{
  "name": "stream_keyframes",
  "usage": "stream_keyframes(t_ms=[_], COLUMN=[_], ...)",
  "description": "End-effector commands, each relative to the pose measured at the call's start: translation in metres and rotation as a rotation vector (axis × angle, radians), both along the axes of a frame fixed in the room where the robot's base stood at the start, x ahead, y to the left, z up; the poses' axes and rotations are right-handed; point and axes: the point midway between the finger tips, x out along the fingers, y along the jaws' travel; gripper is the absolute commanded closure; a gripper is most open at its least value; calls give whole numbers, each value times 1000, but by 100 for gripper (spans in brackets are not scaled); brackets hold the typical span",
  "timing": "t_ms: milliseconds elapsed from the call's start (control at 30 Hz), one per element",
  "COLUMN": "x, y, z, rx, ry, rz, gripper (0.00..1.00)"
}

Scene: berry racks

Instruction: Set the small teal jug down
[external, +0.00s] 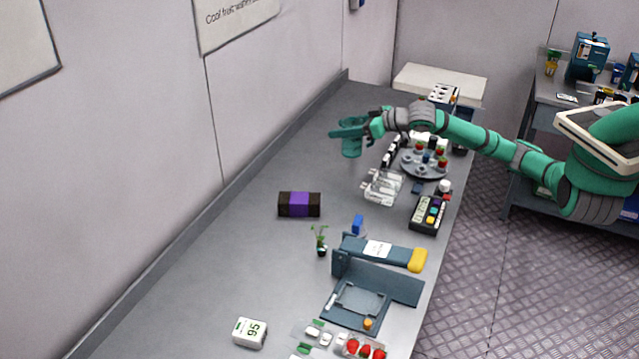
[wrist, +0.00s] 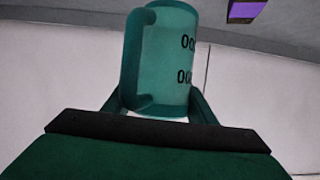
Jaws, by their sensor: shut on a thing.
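The small teal jug (external: 351,148) is held in the air over the far part of the grey counter (external: 255,240). In the wrist view the jug (wrist: 172,62) fills the upper middle, with dark printed marks on its right side and its handle on the left. My gripper (external: 362,128) is shut on the jug, with one dark finger on each side of it in the wrist view (wrist: 155,105). In the external view the jug is small and partly merges with my gripper of like colour, so its exact tilt is hard to tell.
A dark box with a purple band (external: 299,204) lies left of and nearer than the jug. Clear containers (external: 381,188) and a round tray with berries (external: 410,168) stand to the right. A small plant (external: 320,240) stands nearer. The counter along the wall is clear.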

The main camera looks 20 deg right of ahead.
Motion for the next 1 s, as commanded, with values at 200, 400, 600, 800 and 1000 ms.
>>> stream_keyframes(t_ms=[200, 400, 600, 800, 1000], x=[-21, -47, -77, -112, -157], y=[55, 100, 140, 176, 212], z=[20, 32, 40, 43, 43], rx=[-7, -8, -9, -9, -9], ry=[-7, -6, -7, -6, -8], rz=[92, 188, 292, 407, 553], gripper=[71, 71, 71, 71, 71])
